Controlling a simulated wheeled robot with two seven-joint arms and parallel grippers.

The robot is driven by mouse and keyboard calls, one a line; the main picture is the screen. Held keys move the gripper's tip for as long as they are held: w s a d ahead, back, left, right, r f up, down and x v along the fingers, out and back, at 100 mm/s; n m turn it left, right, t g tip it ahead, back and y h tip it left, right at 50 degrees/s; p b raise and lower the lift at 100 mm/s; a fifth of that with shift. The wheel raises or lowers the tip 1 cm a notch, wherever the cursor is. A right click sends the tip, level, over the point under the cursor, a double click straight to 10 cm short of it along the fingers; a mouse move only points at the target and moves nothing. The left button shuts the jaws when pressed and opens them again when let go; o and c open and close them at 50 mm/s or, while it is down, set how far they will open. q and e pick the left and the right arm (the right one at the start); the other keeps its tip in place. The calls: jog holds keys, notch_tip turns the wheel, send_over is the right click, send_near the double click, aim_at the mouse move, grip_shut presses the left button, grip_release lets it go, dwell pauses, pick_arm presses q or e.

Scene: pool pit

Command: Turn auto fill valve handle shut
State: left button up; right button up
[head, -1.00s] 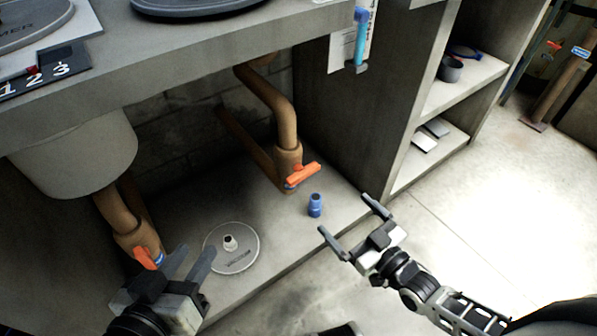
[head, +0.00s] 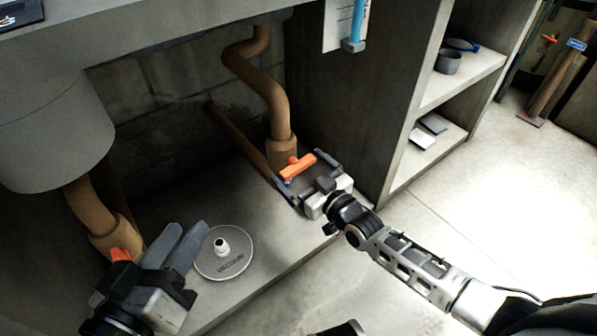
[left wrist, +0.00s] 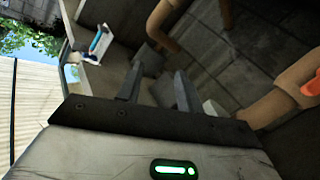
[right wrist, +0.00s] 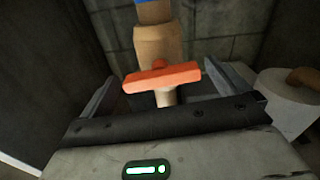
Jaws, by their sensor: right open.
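An orange valve handle (head: 299,167) sits low on the bent brown pipe (head: 272,95) under the counter. My right gripper (head: 303,174) is open around this handle, one finger on each side. In the right wrist view the handle (right wrist: 162,77) lies crosswise between the spread fingers (right wrist: 165,95), with a gap at both sides. A second orange handle (head: 121,255) is on the left pipe (head: 92,210), partly hidden by my left gripper (head: 182,232). The left gripper is open and empty, its fingers a little apart. I cannot read which handle is labelled auto fill.
A round grey lid (head: 222,262) lies on the ledge beside my left gripper. A grey basin (head: 50,130) hangs at the left. Shelves (head: 440,110) with a cup (head: 448,62) stand at the right.

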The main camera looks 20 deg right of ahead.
jog(key=shift+w+a, duration=0.25)
jog(key=shift+w, duration=0.35)
pick_arm(q)
jog(key=shift+r, duration=0.2)
pick_arm(e)
jog(key=shift+w, duration=0.1)
pick_arm(q)
jog(key=shift+r, duration=0.1)
pick_arm(e)
jog(key=c, duration=0.9)
jog(key=shift+m, duration=0.5)
pick_arm(q)
jog(key=shift+f, duration=0.3)
pick_arm(e)
jog(key=o, duration=0.9)
